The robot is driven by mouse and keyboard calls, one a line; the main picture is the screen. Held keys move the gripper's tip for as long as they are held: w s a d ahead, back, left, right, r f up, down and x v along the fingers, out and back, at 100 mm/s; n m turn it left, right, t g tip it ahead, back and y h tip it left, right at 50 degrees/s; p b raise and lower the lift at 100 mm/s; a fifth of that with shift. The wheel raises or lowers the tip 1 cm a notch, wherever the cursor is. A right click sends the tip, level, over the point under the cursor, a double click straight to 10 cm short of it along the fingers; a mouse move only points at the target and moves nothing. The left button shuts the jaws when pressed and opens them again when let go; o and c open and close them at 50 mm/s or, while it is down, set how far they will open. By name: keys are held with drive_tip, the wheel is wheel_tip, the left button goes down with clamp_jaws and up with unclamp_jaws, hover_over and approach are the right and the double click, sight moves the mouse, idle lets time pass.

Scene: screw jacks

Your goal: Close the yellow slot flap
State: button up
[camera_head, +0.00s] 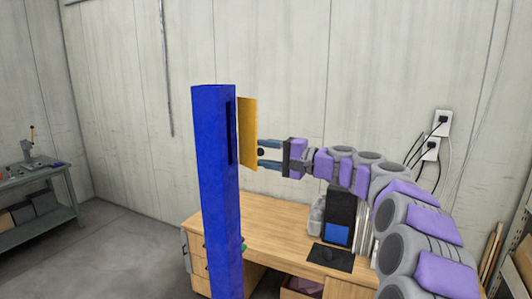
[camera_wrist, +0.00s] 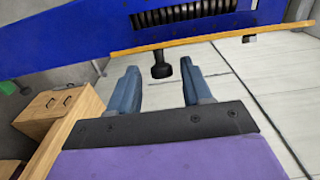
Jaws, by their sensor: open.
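The yellow slot flap (camera_head: 247,133) stands open on the right side of a tall upright blue post (camera_head: 216,200), beside the post's dark slot (camera_head: 231,133). In the wrist view the flap (camera_wrist: 225,37) is seen nearly edge-on, and the slot with a dark ribbed inside (camera_wrist: 185,14) is uncovered behind it. A black knob (camera_wrist: 160,65) sticks out from the flap toward my gripper. My gripper (camera_head: 264,154) is open to the right of the flap, its two blue fingers on either side of the knob. Whether either finger touches the knob, I cannot tell.
A wooden desk (camera_head: 272,238) stands low behind the post, with a black computer case (camera_head: 341,214) and a dark mat (camera_head: 330,258) on it. A grey workbench (camera_head: 35,178) is at the far left. The space around the flap is clear.

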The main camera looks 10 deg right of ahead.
drive_tip(key=shift+a, duration=0.15)
drive_tip(key=shift+c, duration=0.4)
clamp_jaws()
drive_tip(key=shift+f, duration=0.1)
